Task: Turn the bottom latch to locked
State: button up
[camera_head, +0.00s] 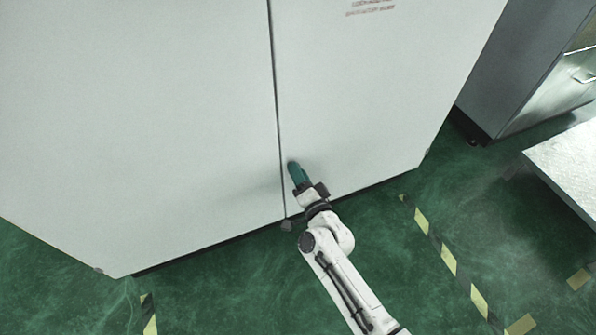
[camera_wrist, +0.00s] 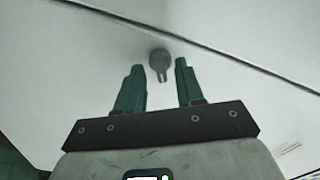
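The latch (camera_wrist: 160,58) shows in the wrist view as a small grey round base with a short forked-looking lever pointing down the picture. It sits on the pale cabinet door beside the dark door seam. My gripper (camera_wrist: 160,67) is open, with one teal finger on each side of the latch in the picture. I see gaps on both sides and no contact; how far the tips are from the door I cannot tell. In the head view my gripper (camera_head: 293,168) is at the lower door, just right of the seam, and hides the latch.
The white cabinet (camera_head: 150,120) fills the upper left of the head view. A grey cabinet (camera_head: 535,75) stands at the right, with a metal-topped table (camera_head: 572,165) near it. The green floor (camera_head: 420,290) with yellow-black tape is clear in front.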

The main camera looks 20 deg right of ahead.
jog(key=s+p, duration=0.1)
jog(key=s, duration=0.9)
jog(key=shift+p, duration=0.3)
jog(key=s+f+n+g+y, duration=0.2)
jog(key=s+n+g+y, duration=0.1)
jog(key=s+n+g, duration=0.65)
jog(key=s+d+r+n+g+h, duration=0.15)
jog(key=s+d+g, duration=0.25)
jog(key=s, duration=0.5)
jog(key=s+d+r+n+g+h, duration=0.1)
jog(key=s+d+r+g+h, duration=0.2)
jog(key=s, duration=0.6)
notch_tip(320, 180, up, 19)
jog(key=y+p, duration=0.1)
jog(key=p, duration=1.8)
jog(key=shift+d+f, duration=0.2)
jog(key=shift+g, duration=0.25)
